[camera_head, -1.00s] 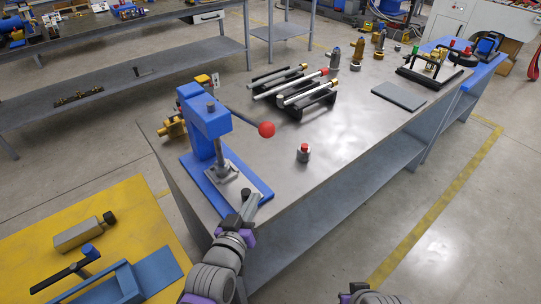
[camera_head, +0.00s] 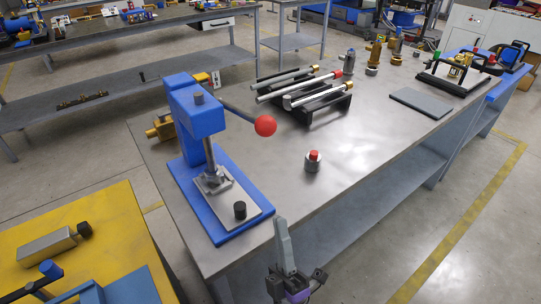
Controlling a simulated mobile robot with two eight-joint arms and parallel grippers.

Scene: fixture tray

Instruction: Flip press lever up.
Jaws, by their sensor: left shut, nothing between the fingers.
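A blue press (camera_head: 196,118) stands on a blue base (camera_head: 200,200) at the near left corner of the grey table. Its lever (camera_head: 238,113) is a dark rod that slopes slightly down to the right and ends in a red ball (camera_head: 265,126). A steel ram (camera_head: 212,175) and plate with a black knob (camera_head: 240,210) are below the press head. My left gripper (camera_head: 281,226) is at the table's front edge, right of the press base, well below and apart from the red ball. Its grey fingers are together, with nothing between them. My right gripper is out of view.
A grey plate (camera_head: 421,103) lies further right. The table (camera_head: 370,140) is clear between them. A yellow surface (camera_head: 75,240) is at lower left.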

